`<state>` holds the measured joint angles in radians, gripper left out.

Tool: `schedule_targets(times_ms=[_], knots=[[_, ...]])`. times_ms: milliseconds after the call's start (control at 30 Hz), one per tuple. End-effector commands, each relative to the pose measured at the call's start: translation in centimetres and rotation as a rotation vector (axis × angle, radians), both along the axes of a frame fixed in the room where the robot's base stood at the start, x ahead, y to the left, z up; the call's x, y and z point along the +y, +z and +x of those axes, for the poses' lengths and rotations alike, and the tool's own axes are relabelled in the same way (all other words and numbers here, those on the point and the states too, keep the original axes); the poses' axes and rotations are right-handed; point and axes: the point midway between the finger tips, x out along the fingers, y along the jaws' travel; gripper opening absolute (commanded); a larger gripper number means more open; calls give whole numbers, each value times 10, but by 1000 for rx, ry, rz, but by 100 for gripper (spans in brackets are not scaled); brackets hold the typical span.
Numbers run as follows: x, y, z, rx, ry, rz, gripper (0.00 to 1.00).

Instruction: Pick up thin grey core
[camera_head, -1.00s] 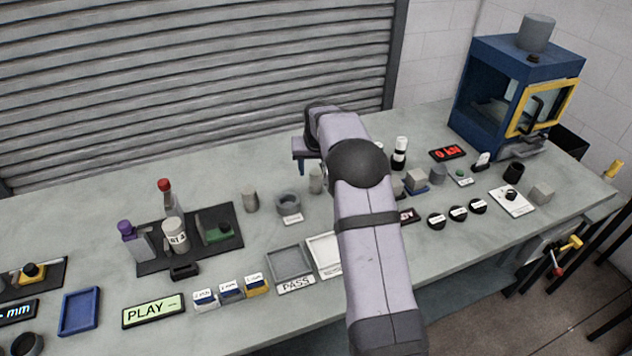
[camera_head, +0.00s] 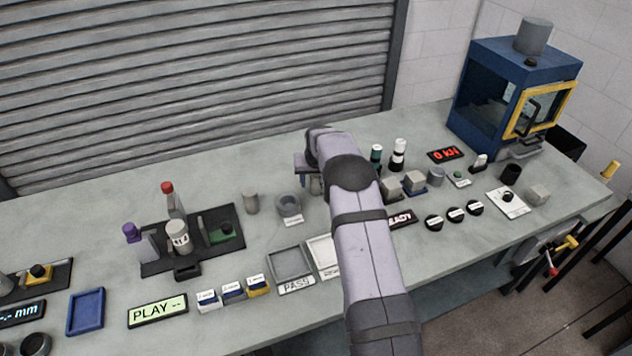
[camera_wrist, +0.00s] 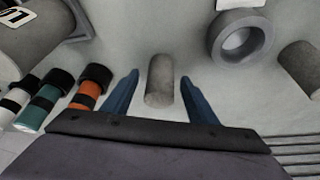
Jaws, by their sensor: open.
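The thin grey core (camera_wrist: 160,82) is a small upright cylinder. In the wrist view it stands between the two blue fingers of my gripper (camera_wrist: 159,79), with a gap on either side. My gripper is open and does not visibly touch the core. In the head view my gripper (camera_head: 307,172) is over the bench, and the core (camera_head: 316,187) is mostly hidden by it and my arm.
A grey ring (camera_wrist: 213,43) and a wider grey cylinder (camera_wrist: 303,66) stand to the right in the wrist view. Orange (camera_wrist: 88,92), green (camera_wrist: 42,104) and black-and-white (camera_wrist: 14,98) bottles stand close to the left finger. A grey PASS tray (camera_head: 289,265) lies nearer the bench front.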

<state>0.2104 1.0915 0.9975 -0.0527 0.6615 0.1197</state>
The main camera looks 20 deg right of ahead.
Motion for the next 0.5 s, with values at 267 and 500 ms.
schedule_targets(times_ms=[267,500], knots=[[0,-1,0,0,0,0,46],[0,0,1,-2,0,-1,1]])
